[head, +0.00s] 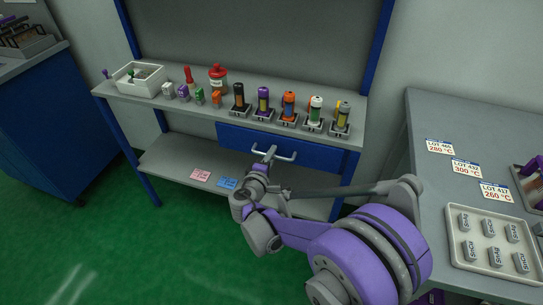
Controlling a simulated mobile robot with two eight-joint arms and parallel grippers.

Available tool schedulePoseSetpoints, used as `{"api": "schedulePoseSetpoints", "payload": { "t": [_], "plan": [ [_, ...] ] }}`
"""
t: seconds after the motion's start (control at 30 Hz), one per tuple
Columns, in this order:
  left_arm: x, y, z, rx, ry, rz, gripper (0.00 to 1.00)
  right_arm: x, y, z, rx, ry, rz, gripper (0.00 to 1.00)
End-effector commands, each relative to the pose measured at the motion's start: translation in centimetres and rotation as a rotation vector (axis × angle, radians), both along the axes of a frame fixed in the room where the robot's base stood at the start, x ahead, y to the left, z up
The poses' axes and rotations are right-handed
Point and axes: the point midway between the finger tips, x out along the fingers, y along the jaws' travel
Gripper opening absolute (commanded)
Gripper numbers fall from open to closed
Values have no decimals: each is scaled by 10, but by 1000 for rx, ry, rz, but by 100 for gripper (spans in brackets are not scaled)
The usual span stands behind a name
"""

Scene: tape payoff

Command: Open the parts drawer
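The parts drawer (322,155) is a blue-fronted drawer under the right half of the grey workbench. Its front looks flush with the bench frame, so it appears closed. My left gripper is not in view.
A lower shelf (165,165) carries pink and blue cards. A side table (425,190) with a tray (470,262) stands at right. Green floor is clear at left.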

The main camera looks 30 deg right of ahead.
Motion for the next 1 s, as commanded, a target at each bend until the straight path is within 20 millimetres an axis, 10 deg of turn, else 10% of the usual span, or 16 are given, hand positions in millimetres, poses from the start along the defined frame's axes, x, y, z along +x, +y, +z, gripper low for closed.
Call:
{"api": "schedulePoseSetpoints", "payload": {
  "t": [0.17,1.0],
  "plan": [
    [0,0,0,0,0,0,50,0,0,0,0,0,0,0],
    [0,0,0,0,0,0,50,0,0,0,0,0,0,0]
  ]
}}
